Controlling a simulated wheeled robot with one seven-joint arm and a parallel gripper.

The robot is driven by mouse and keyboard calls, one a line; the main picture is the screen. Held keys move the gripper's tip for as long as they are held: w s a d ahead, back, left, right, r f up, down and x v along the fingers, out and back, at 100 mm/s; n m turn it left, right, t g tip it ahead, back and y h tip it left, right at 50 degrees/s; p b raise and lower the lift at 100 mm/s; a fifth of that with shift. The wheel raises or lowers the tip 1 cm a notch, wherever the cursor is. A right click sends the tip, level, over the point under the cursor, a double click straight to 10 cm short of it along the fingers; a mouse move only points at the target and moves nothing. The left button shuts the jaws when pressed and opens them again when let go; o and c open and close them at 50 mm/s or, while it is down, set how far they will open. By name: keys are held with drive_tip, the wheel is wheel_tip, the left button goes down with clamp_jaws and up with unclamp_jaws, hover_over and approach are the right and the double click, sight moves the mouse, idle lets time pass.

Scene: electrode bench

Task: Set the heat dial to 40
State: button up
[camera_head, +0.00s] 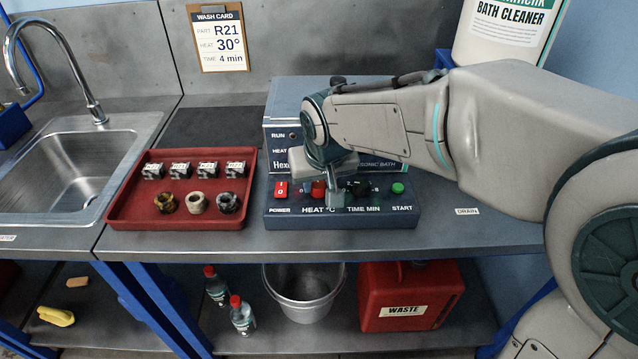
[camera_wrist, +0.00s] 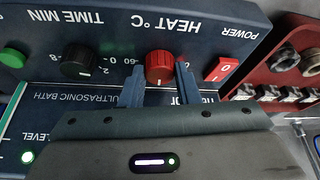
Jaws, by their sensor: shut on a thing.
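The red heat dial (camera_head: 318,189) sits on the dark blue control panel of the ultrasonic bath (camera_head: 290,215), above the label HEAT °C. My gripper (camera_head: 330,194) comes down over it and partly covers it. In the wrist view, which shows the panel upside down, the heat dial (camera_wrist: 159,66) is between the two fingers of my gripper (camera_wrist: 160,74), which are shut on its sides. A pale pointer mark shows on the dial. The fingers hide much of the scale, and I cannot read the setting.
The black time dial (camera_wrist: 79,66) and green start button (camera_head: 398,188) are on one side, the red power switch (camera_head: 281,190) on the other. A red tray (camera_head: 118,212) with several parts stands left.

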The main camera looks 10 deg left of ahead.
drive_tip(key=shift+m, duration=0.3)
drive_tip(key=o, duration=1)
drive_tip(key=p+v, duration=0.1)
drive_tip(key=v, duration=1.2)
drive_tip(key=shift+s+a+r, duration=0.1)
drive_tip(key=shift+s+r, duration=0.1)
drive_tip(key=shift+r, duration=0.2)
drive_tip(key=s+d+f+m+p, duration=0.1)
drive_tip(key=s+d+f, duration=0.2)
drive_tip(key=d, duration=0.5)
drive_tip(key=s+d+f+m+g+h+p, duration=0.1)
drive_tip(key=s+d+f+m+p, duration=0.1)
drive_tip(key=d, duration=0.6)
drive_tip(key=s+d+f+m+h+p, duration=0.1)
drive_tip(key=s+d+f+p, duration=0.1)
drive_tip(key=d, duration=0.6)
drive_tip(key=shift+s+f+m, duration=0.4)
drive_tip(key=shift+s+f, duration=0.45)
drive_tip(key=shift+f, duration=0.15)
